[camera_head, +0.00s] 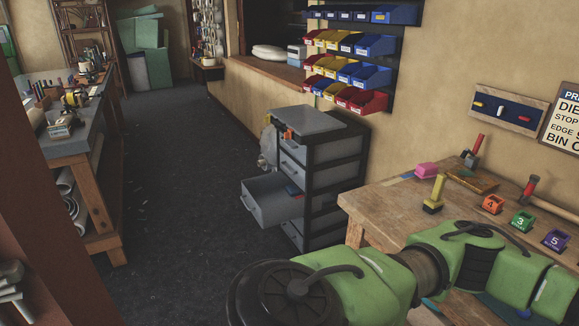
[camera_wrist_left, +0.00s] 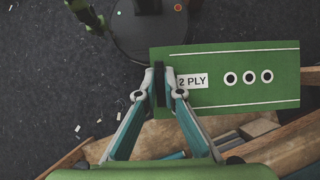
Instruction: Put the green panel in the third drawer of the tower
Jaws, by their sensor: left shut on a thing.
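The green panel (camera_wrist_left: 240,62) shows in the left wrist view, with a "2 PLY" label, several white-ringed dots and two pale lines. My left gripper (camera_wrist_left: 159,82) is shut on its left edge and holds it over the dark floor. The grey drawer tower (camera_head: 336,148) with a black frame stands by the wall in the head view. One of its lower drawers (camera_head: 270,206), seemingly the third from the top, is pulled out, with small blue and red items at its back. The panel and left gripper are not in the head view. My right gripper is in neither view.
A wooden bench (camera_head: 385,205) with tools and numbered blocks stands right of the tower. Coloured bins (camera_head: 355,75) hang above it. A workbench (camera_head: 75,140) stands at the left, with clear floor (camera_head: 170,190) between. Wooden edges and offcuts (camera_wrist_left: 245,135) lie below the panel in the wrist view.

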